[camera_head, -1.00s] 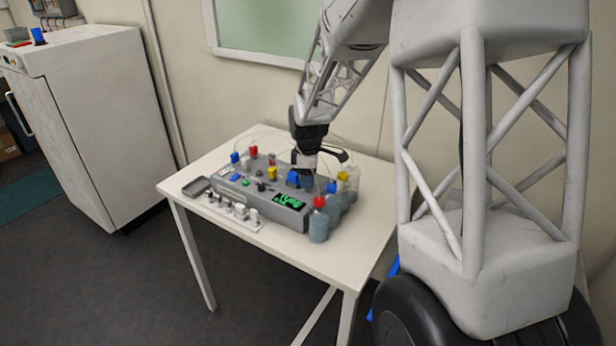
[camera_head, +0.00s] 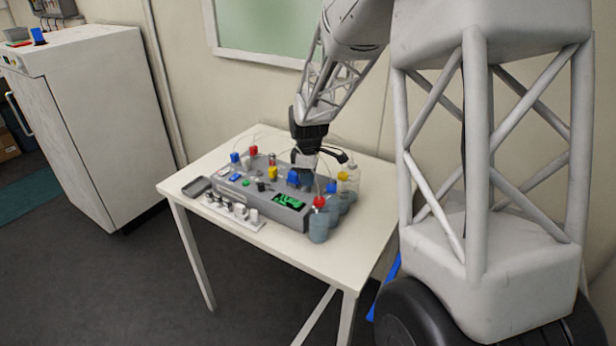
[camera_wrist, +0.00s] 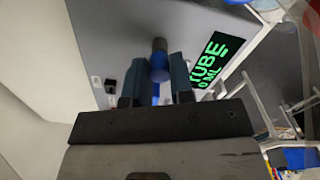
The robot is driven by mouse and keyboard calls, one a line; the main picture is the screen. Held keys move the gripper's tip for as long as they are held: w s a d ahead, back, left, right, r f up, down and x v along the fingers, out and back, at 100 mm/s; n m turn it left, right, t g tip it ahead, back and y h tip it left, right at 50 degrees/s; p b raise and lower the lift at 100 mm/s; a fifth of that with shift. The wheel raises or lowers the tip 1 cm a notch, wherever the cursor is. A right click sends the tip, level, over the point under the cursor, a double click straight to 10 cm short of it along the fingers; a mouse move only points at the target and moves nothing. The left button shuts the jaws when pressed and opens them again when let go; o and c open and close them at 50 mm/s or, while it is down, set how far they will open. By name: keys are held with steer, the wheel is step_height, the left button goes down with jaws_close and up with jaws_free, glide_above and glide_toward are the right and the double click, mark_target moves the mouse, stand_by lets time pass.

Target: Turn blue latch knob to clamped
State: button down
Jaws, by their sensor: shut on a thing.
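The blue latch knob (camera_wrist: 159,68) shows in the wrist view between the two fingers of my gripper (camera_wrist: 155,76), on the grey top of the device. Its far end looks dark, and a thin blue part runs back from it toward the gripper body. My gripper is shut on it. In the head view my gripper (camera_head: 306,168) reaches down onto the right rear part of the grey device (camera_head: 262,202). There the blue parts around the fingertips are small and partly hidden, so I cannot tell the knob's exact angle.
A black display with green text (camera_head: 288,201) is on the device front. A red-capped bottle (camera_head: 318,225) and other bottles stand close on the right. A rack of small white vessels (camera_head: 238,210) lies along the front. The table's (camera_head: 200,168) left rear is bare.

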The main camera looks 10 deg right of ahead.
steer(key=m, duration=0.8)
steer(key=shift+m, duration=0.4)
steer(key=m, duration=0.4)
steer(key=shift+m, duration=2.2)
steer(key=c, duration=1)
jaws_free()
steer(key=shift+r, duration=0.1)
steer(key=shift+r, duration=3.85)
